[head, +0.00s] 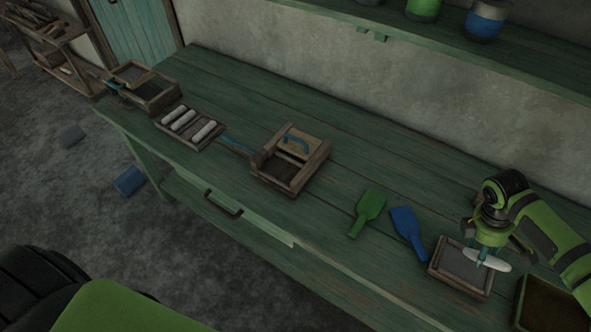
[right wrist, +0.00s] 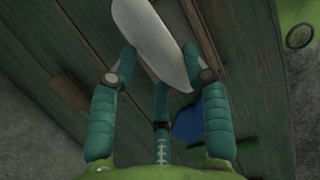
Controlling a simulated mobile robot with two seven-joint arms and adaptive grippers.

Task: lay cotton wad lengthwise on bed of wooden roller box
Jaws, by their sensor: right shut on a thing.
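My right gripper (head: 482,252) is shut on a white, elongated cotton wad (head: 490,262), held over the small wooden tray at the right. In the right wrist view the wad (right wrist: 150,40) runs slantwise between the teal fingers (right wrist: 160,70), its rounded end towards me. A wooden box (head: 313,166) with a blue handle on its wooden top part and an open, dark bed (head: 281,174) in front sits mid-bench, well left of the gripper; it looks like the roller box. The bed shows no wad. My left gripper is not in view.
The small wooden tray (head: 437,266) has a grey inside. A blue scraper (head: 403,221) and a green scraper (head: 371,202) lie between it and the box. A tray with several pale rolls (head: 190,126) and another wooden box (head: 154,96) stand left. A shelf (head: 450,52) overhangs the back.

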